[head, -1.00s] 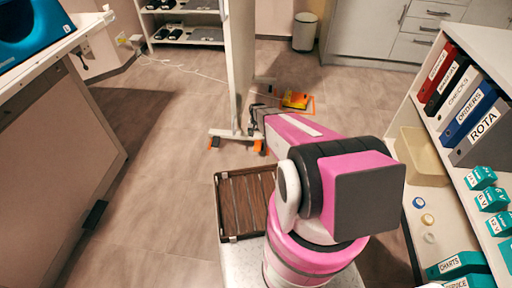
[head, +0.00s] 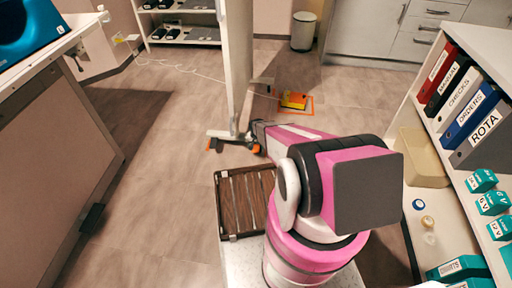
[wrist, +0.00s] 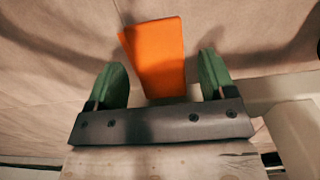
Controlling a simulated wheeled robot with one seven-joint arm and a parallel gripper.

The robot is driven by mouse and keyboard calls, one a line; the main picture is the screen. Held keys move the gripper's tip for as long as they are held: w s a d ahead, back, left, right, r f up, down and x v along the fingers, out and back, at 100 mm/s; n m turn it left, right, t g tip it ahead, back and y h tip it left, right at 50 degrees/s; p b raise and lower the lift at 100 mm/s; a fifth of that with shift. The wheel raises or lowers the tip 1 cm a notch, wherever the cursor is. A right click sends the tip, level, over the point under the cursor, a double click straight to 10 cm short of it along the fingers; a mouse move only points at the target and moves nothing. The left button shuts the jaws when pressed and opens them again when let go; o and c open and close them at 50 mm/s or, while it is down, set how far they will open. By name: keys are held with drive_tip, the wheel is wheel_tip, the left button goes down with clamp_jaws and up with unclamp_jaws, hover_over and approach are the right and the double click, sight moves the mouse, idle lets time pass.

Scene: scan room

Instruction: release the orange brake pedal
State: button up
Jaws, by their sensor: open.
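In the wrist view an orange brake pedal (wrist: 156,58) shows as a flat, slightly tilted plate beyond and between the two green fingers of my gripper (wrist: 170,80). The fingers are apart, with a gap on either side of the pedal, and I see no contact. My fingertips are hidden there.
A slatted brown tray (head: 228,205) lies close in front of me. A white cable (head: 190,71) runs along the floor. Shelving with binders (head: 470,115) stands at right; floor at left is clear.

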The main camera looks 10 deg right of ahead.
drive_tip(key=shift+f, duration=0.45)
